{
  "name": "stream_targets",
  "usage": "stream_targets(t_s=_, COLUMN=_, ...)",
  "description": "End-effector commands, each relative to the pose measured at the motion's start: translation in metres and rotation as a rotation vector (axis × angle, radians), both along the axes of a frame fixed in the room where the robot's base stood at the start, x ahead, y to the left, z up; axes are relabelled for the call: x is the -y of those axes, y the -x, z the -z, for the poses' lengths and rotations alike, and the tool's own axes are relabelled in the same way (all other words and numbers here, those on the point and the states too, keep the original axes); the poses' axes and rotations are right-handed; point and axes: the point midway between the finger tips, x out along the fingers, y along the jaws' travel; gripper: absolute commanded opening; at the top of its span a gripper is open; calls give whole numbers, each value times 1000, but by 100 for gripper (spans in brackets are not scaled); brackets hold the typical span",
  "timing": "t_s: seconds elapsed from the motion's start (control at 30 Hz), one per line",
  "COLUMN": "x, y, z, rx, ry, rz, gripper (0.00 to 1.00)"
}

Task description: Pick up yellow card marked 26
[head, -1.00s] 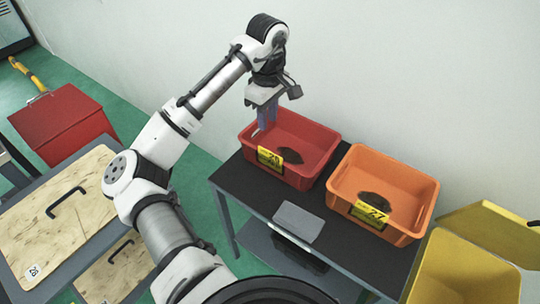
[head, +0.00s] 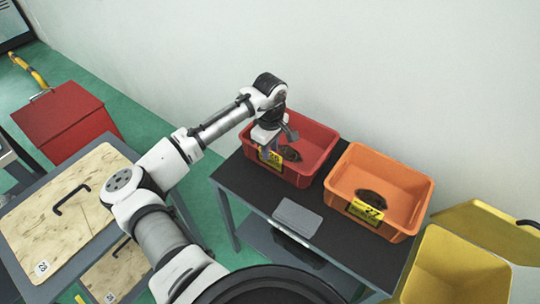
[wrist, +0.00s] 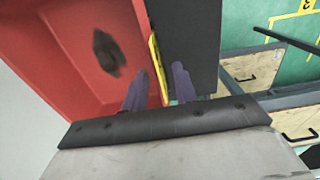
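The yellow card marked 26 (head: 275,160) is on the front face of the red bin (head: 318,160), with my gripper partly in front of it in the head view. In the wrist view the card (wrist: 156,66) shows nearly edge-on as a thin yellow strip along the bin's wall. My gripper (wrist: 160,72) is open, pointing down. One finger is on the bin side of the strip and the other is on the outer side, over the dark table top. There is a visible gap between the fingers, and nothing is clamped.
A dark patch or part (head: 289,153) lies in the red bin. An orange bin (head: 410,183) with a yellow card marked 27 (head: 366,212) stands to the right on the black table (head: 255,192). Yellow bins (head: 455,270) are at the lower right.

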Motion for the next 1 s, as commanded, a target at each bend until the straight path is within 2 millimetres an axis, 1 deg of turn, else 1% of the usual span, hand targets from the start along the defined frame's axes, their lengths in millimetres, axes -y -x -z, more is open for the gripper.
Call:
stream_targets(t_s=0.17, x=0, y=0, z=0, rx=0, ry=0, rz=0, gripper=28)
stream_targets(t_s=0.4, x=0, y=0, z=0, rx=0, ry=0, rz=0, gripper=0)
stream_targets(t_s=0.8, x=0, y=0, z=-1, rx=1, ry=-1, rz=0, gripper=0)
stream_targets(t_s=0.93, x=0, y=-1, z=-7, rx=1, ry=0, rz=0, gripper=0)
stream_targets(t_s=1.0, x=0, y=-1, z=-14, rx=3, ry=0, rz=0, gripper=0)
